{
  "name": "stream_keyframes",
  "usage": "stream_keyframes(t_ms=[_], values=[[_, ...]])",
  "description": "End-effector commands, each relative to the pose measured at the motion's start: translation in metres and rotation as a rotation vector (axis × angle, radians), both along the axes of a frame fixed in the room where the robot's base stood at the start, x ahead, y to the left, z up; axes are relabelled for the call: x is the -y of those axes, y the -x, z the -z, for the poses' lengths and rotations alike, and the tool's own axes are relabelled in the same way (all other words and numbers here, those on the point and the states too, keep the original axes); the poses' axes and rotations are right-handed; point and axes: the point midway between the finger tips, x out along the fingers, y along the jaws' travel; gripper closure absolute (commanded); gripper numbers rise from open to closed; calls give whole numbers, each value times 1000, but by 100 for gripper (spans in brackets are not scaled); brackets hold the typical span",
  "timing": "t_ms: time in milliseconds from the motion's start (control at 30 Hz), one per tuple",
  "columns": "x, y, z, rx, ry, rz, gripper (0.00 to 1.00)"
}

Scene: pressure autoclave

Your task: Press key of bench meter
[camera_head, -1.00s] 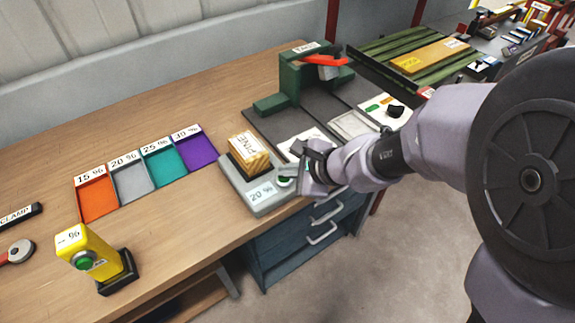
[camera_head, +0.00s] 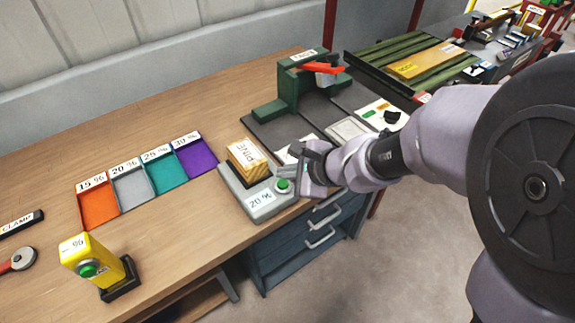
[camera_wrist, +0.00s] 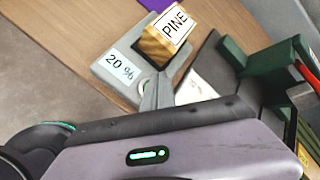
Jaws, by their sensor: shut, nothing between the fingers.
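The bench meter (camera_head: 265,203) is a grey box near the front edge of the workbench. Its display reads 20 %, and its round green key (camera_head: 283,186) sits at its right end. A wooden block labelled PINE (camera_head: 246,163) stands on the meter. My gripper (camera_head: 285,172) is shut and empty, its tips close to the key in the head view; whether they touch it I cannot tell. In the wrist view the meter (camera_wrist: 108,82) and PINE block (camera_wrist: 160,48) lie beyond my gripper (camera_wrist: 152,92), and the key is partly hidden behind the fingers.
Orange, grey, teal and purple trays (camera_head: 130,187) marked with percentages stand left of the meter. A yellow handheld device (camera_head: 92,262) is at the front left. A green press-like machine (camera_head: 296,85) with a red lever stands behind. Drawers (camera_head: 310,235) are under the bench.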

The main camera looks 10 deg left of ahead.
Motion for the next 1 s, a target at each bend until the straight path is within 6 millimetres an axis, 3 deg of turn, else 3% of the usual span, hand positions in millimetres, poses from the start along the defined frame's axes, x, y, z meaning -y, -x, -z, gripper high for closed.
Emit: stream_keyframes(t_ms=[433, 1000], values=[[0, 0, -47, 1, 0, 1, 100], [0, 0, -46, 1, 0, 1, 100]])
